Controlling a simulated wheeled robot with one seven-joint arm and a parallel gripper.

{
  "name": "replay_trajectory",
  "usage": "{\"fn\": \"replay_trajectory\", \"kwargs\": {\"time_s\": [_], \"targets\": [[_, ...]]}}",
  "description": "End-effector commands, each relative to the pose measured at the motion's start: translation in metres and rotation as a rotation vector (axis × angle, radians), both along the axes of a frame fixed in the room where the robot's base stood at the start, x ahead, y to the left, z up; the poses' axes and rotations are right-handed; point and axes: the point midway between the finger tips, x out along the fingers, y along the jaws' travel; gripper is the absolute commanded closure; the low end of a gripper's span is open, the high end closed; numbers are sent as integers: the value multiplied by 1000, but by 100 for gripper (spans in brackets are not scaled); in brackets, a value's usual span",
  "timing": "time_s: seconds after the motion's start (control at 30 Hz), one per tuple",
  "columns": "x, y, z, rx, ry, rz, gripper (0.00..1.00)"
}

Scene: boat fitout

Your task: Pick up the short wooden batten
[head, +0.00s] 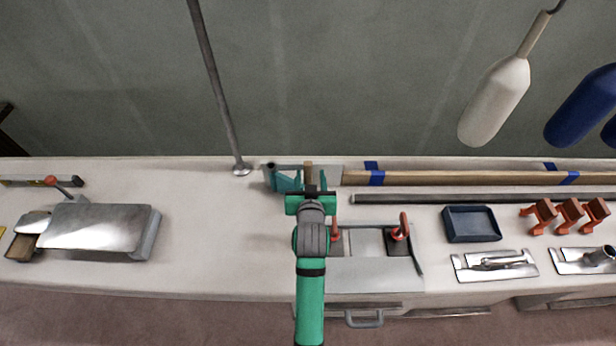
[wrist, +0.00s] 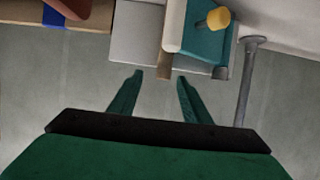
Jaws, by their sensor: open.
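A short brown wooden piece, which looks like the short wooden batten (head: 308,170), shows just beyond my gripper at the back of the bench. It sits beside a teal tool (head: 283,181), and its lower part is hidden by my gripper. In the wrist view a brown end of the batten (wrist: 164,66) appears between my two fingertips, under a pale rounded bar. My gripper (head: 311,189) is open, with its green fingers spread in the wrist view (wrist: 160,76). I cannot tell how far the fingertips are from the batten; nothing is held.
A metal post (head: 220,100) rises from the bench left of the teal tool. Long timber (head: 460,179) with blue wraps and a dark bar (head: 480,198) lie to the right. A blue tray (head: 471,223) and orange clamps (head: 565,214) are farther right.

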Motion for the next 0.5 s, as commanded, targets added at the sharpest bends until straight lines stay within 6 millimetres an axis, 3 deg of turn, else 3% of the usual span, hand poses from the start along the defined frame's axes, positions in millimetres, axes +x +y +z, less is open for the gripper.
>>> {"fn": "replay_trajectory", "kwargs": {"time_s": [0.5], "targets": [[47, 4, -21, 0, 1, -5, 56]]}}
